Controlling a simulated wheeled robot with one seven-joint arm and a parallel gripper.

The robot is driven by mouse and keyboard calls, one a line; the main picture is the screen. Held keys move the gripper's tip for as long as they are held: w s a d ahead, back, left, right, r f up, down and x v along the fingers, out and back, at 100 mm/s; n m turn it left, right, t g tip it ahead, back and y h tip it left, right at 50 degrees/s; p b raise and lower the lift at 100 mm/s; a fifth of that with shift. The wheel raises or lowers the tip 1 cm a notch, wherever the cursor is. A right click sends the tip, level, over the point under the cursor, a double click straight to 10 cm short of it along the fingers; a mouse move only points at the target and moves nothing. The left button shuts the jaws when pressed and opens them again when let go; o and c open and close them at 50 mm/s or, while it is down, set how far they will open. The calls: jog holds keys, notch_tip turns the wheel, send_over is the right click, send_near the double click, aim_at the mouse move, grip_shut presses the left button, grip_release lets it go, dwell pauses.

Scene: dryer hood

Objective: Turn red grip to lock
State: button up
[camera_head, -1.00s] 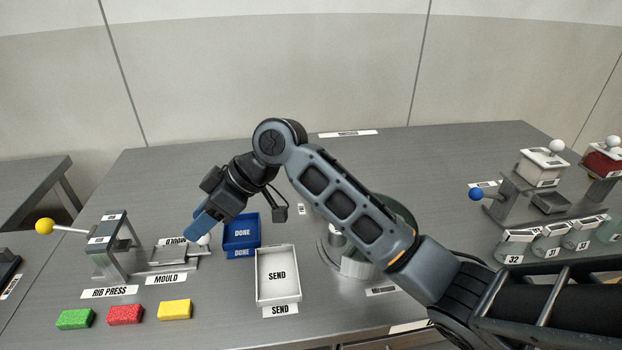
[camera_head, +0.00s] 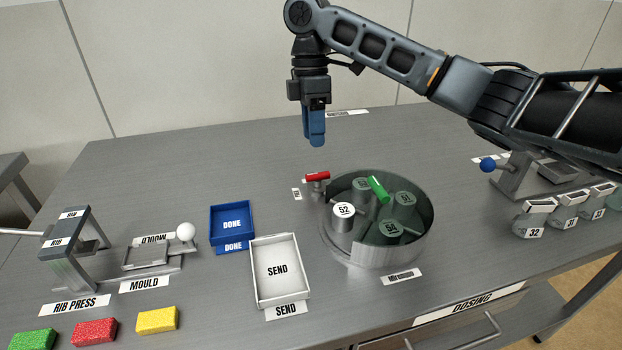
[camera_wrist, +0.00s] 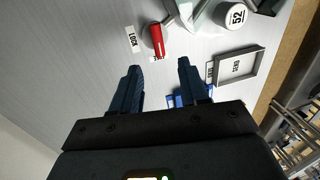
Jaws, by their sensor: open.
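The red grip (camera_head: 317,176) sits on a small metal post at the left edge of the round drum (camera_head: 345,245). It lies roughly level, pointing left and right in the head view. In the wrist view the red grip (camera_wrist: 157,40) shows beyond the fingertips, beside a label reading LOCK (camera_wrist: 132,39). My gripper (camera_head: 314,143) points down above the table, higher than the red grip and apart from it. In the wrist view my gripper (camera_wrist: 160,65) is open with nothing between its blue fingers.
The white SEND tray (camera_head: 255,275) and blue DONE tray (camera_head: 214,228) stand to the left. The table behind the red grip is clear.

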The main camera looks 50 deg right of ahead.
aim_at(318, 179)
jog(key=shift+d+f, duration=0.1)
jog(key=shift+f, duration=0.4)
jog(key=f, duration=0.4)
jog(key=s+a+f+b, duration=0.1)
jog(key=f, duration=0.2)
jog(key=shift+s+f, duration=0.1)
jog(key=shift+c, duration=0.2)
grip_shut()
